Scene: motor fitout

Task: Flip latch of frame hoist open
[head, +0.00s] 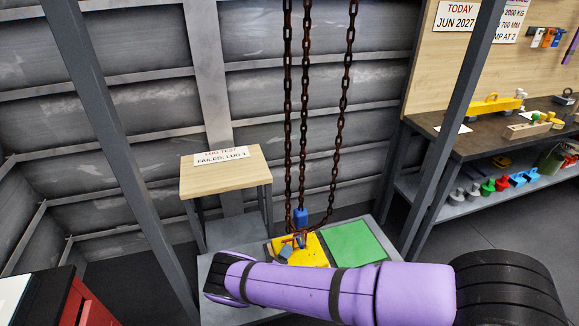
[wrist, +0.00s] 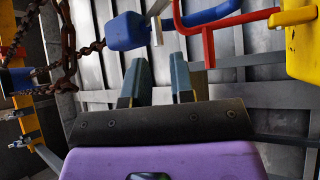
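The frame hoist shows as rusty chains (head: 303,110) hanging to a blue block (head: 301,217) over a yellow plate (head: 312,252). In the wrist view a blue block (wrist: 125,31) sits beside the chain (wrist: 68,45), with a red bent bracket (wrist: 208,45) and a blue bar (wrist: 212,13) to its right. I cannot tell for certain which part is the latch. My gripper (wrist: 160,65) has its two grey-blue fingers apart with nothing between them, just below the blue block and bracket. In the head view my purple arm partly covers the yellow plate.
A green panel (head: 355,246) lies right of the yellow plate. A wooden-topped stand (head: 225,176) with a sign is behind left. Grey frame posts (head: 118,150) flank the hoist, and a workbench (head: 470,142) with parts stands at the right. A yellow part (wrist: 303,45) is at upper right in the wrist view.

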